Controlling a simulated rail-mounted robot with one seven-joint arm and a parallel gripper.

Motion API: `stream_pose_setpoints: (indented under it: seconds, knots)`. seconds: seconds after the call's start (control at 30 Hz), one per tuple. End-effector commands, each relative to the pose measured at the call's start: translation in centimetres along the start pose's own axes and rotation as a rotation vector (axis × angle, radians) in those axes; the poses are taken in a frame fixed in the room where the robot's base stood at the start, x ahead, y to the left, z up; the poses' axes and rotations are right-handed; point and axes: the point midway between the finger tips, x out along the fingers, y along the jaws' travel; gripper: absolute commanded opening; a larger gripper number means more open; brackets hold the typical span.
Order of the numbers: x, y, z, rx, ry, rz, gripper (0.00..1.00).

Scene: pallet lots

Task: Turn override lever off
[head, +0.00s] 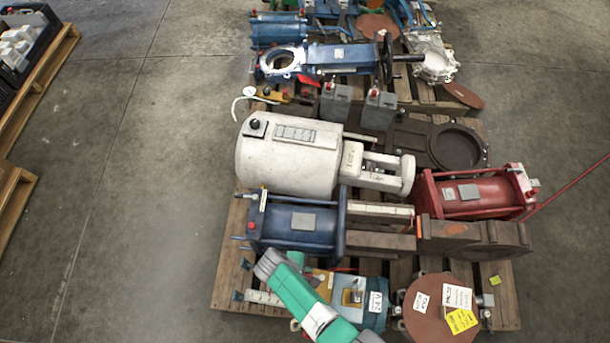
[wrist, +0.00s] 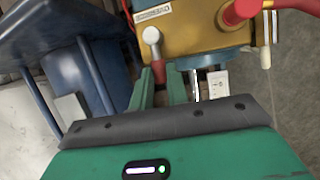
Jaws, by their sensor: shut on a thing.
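The override lever (wrist: 158,71) has a grey round hub and a red end. It is mounted on a gold-coloured box (wrist: 195,25) with an upside-down label plate (wrist: 155,13) reading something like "override". My gripper (wrist: 161,84) has its two green fingers on either side of the lever's red end and is shut on it. In the head view, the yellow box (head: 319,279) stands near the pallet's front, beside my green arm. The lever and fingertips are hidden there.
A blue cylinder unit (head: 300,222) and a white motor (head: 285,155) stand behind. A teal cylinder (head: 373,312) and a tagged brown disc (head: 425,318) are to the right. Open floor (head: 140,230) lies left.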

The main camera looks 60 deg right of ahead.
Motion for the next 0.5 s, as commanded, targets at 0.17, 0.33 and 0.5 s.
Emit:
stream_pose_setpoints:
  seconds: [0.17,0.33,0.5]
  knots:
    - [0.04,-0.01,0.01,0.001,0.0,-0.001,0.0]
    - [0.05,-0.01,0.01,0.001,0.0,-0.001,0.28]
    - [0.04,-0.02,0.01,0.0,0.0,-0.001,0.38]
